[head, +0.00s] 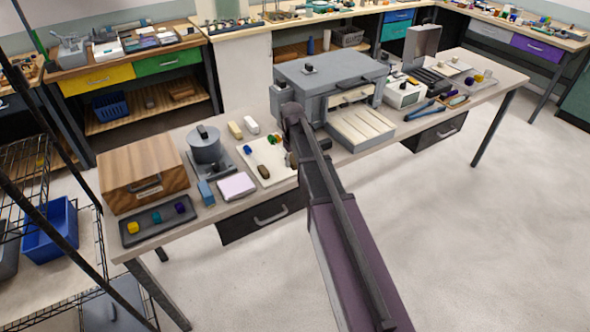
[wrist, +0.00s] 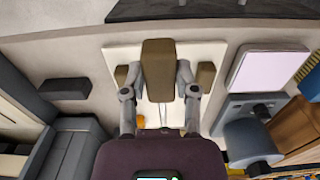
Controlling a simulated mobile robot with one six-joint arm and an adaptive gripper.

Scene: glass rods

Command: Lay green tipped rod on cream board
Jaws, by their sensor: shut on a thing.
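The cream board (head: 256,157) lies on the bench left of my arm. It also shows in the wrist view (wrist: 112,60). I cannot make out a clear rod body there. My gripper (wrist: 160,72) is over the board, with a finger on each side of a brown block (wrist: 158,66), shut on it. Smaller brown pieces show on either side, the right one (wrist: 206,77) and the left one (wrist: 121,75). My arm hides part of the board in the head view.
A white pad (head: 236,186) and grey pot (head: 206,146) stand left of the board. Two pale blocks (head: 235,130) lie behind it. A grey machine (head: 332,78) stands close to the right. A dark tray (head: 184,221) with coloured pieces is at far left.

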